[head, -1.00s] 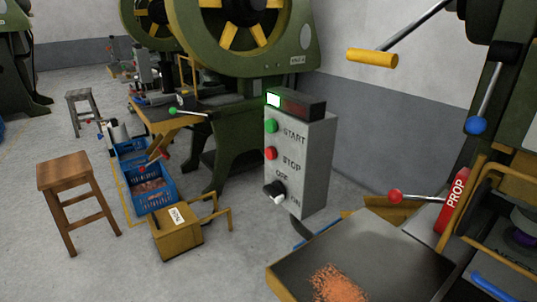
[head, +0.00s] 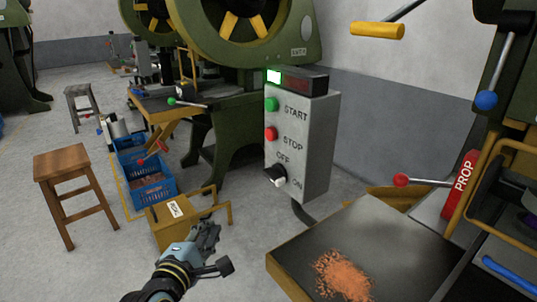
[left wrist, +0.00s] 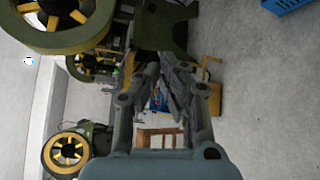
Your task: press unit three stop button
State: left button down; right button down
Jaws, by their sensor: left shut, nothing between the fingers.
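The grey control box (head: 302,140) stands right of centre in the head view. On its face are a green START button (head: 271,104), a red STOP button (head: 270,134) and a black OFF/ON knob (head: 275,176). A lit green lamp (head: 274,76) shows on top. My left gripper (head: 212,232) is at the bottom of the head view, below and left of the box, apart from it. It is shut and empty; its fingers also show in the left wrist view (left wrist: 165,75). The box is not clearly seen there. My right gripper is not in view.
A metal table (head: 390,240) with copper granules (head: 343,277) lies at right, beside a red PROP block (head: 461,185). A yellow box (head: 168,228), blue crates (head: 152,192) and a wooden stool (head: 70,170) stand at left. A green press (head: 228,120) is behind.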

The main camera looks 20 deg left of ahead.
aim_at(271, 134)
pick_arm(q)
jog(key=w+r+n+t+b, duration=0.1)
jog(key=w+r+n+t, duration=0.1)
jog(key=r, duration=0.5)
jog(key=w+r+n+t+y+b, duration=0.1)
jog(key=w+r, duration=0.3)
jog(key=r, duration=0.4)
jog(key=shift+w+d+r+n+t+b, duration=0.2)
jog(key=shift+w+r+n+t+b, duration=0.15)
jog(key=shift+t+b, duration=0.4)
jog(key=shift+s, duration=0.1)
jog(key=w+d+b, duration=0.1)
jog(key=w+d, duration=0.4)
jog(key=w, duration=0.2)
jog(key=shift+d+b, duration=0.25)
jog(key=shift+b, duration=0.1)
jog(key=shift+w+f, duration=0.1)
jog(key=shift+w, duration=0.05)
jog(key=shift+w+d, duration=0.2)
jog(key=shift+d, duration=0.05)
